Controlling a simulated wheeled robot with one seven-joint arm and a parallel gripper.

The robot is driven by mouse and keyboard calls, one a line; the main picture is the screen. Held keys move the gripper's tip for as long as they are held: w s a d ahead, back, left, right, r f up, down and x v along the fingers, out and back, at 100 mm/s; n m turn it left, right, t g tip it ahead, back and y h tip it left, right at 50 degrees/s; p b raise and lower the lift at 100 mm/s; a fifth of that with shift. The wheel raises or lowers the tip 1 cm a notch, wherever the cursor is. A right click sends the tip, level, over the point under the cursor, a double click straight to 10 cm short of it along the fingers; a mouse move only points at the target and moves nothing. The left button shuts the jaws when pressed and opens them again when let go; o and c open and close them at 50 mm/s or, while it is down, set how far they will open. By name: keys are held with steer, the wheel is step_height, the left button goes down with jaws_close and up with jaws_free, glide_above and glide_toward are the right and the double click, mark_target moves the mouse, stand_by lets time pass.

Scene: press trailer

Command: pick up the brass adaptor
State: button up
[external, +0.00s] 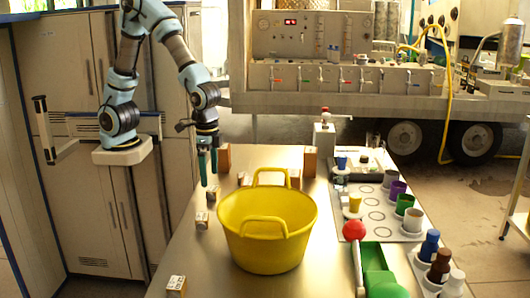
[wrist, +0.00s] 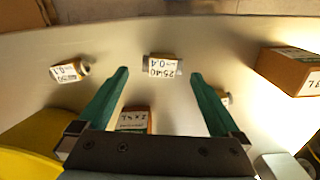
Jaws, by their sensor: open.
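My gripper (external: 209,178) points down over the table's far left part, behind the yellow tub. In the wrist view my gripper (wrist: 160,76) has its green fingers apart with nothing held. A small piece labelled 25/40 (wrist: 161,66) lies just beyond the gap between the fingertips. Another small labelled piece (wrist: 68,72) with a rounded metallic end lies to the left. A third small piece (wrist: 226,98) is partly hidden by the right finger. I cannot tell which of them is the brass adaptor. Small labelled pieces also show on the table's left side in the external view (external: 202,220).
A yellow tub (external: 265,235) stands mid-table, close to my gripper. Brown blocks (external: 310,161) stand near the far edge; one block (wrist: 290,70) is at right in the wrist view. Cups (external: 404,203) and a red-topped lever (external: 354,231) are on the right.

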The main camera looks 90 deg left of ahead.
mark_target(213, 188)
steer(key=shift+w+a+f+p, duration=0.15)
steer(key=shift+f+p, duration=0.25)
steer(key=shift+f, duration=1.05)
steer(key=shift+w+f+p, duration=0.15)
steer(key=shift+f+p, duration=0.2)
steer(key=shift+f, duration=1.05)
steer(key=shift+c, duration=0.2)
steer(key=c, duration=1.3)
